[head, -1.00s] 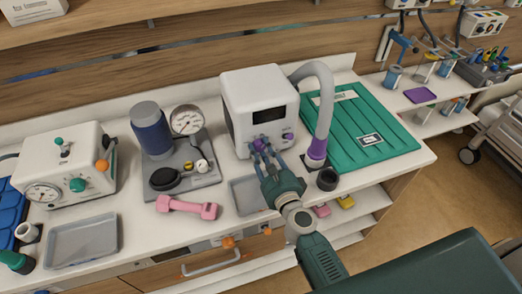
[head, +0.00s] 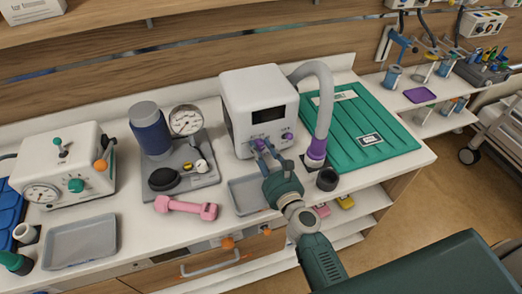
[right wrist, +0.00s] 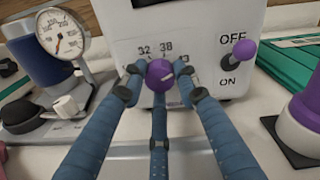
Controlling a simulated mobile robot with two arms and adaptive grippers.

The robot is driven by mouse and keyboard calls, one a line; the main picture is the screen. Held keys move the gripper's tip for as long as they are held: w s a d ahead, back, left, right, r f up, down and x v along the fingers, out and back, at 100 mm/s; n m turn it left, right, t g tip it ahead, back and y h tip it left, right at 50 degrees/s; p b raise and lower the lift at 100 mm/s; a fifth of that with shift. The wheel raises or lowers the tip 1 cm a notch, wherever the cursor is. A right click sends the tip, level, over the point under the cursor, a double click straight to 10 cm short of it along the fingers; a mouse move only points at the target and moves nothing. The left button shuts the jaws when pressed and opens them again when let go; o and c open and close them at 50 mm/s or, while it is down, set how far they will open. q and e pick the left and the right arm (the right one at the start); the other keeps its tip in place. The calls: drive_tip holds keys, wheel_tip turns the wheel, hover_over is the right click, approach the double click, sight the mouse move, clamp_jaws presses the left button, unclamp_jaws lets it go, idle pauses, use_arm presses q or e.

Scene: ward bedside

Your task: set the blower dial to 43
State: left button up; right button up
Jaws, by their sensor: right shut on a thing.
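The blower (head: 258,98) is a white box with a dark display (head: 269,115) and a grey hose at its right. Its purple dial (right wrist: 161,76) shows in the right wrist view with a white pointer mark aimed right and slightly up. Printed numbers 32 and 38 stand above it; a further number at right is partly hidden by a finger. My right gripper (head: 262,148) is shut on the dial, its blue fingers (right wrist: 160,92) around it. The dial is mostly hidden in the head view. My left gripper is out of view.
A purple OFF/ON switch (right wrist: 243,50) sits right of the dial. The grey hose (head: 325,95) ends in a purple fitting beside a dark cup (head: 327,180). A grey tray (head: 246,203) lies below the blower. A pink dumbbell (head: 186,207) and a gauge unit (head: 187,121) stand left.

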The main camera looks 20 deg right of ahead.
drive_tip(key=shift+s+d+f, duration=0.15)
drive_tip(key=shift+f, duration=0.4)
drive_tip(key=o, duration=1)
drive_tip(key=shift+o, duration=0.8)
drive_tip(key=shift+r, duration=0.15)
